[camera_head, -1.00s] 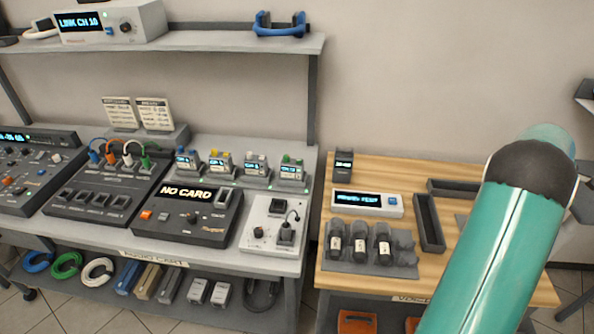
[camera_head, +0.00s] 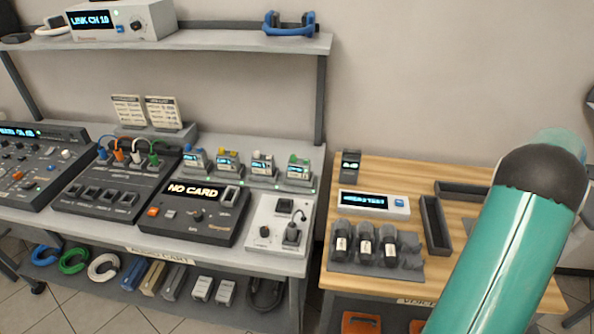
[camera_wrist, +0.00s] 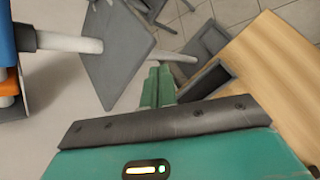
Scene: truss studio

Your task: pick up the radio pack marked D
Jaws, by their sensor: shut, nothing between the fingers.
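Several small radio packs stand in a row in a grey dock at the back right of the cart top in the head view. Their caps are blue (camera_head: 194,157), yellow (camera_head: 228,160), white (camera_head: 262,164) and green (camera_head: 298,169). Each has a small lit screen, but the letters are too small to read, so I cannot tell which is marked D. My gripper (camera_wrist: 158,86) shows in the wrist view, shut and empty, above floor and furniture edges. No pack is recognisable there. The head view shows my green arm at the right, not the gripper.
A shelf (camera_head: 220,45) hangs above. The wooden table (camera_head: 455,215) right of the cart holds dark cylinders (camera_head: 364,243) and empty black trays (camera_head: 435,222).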

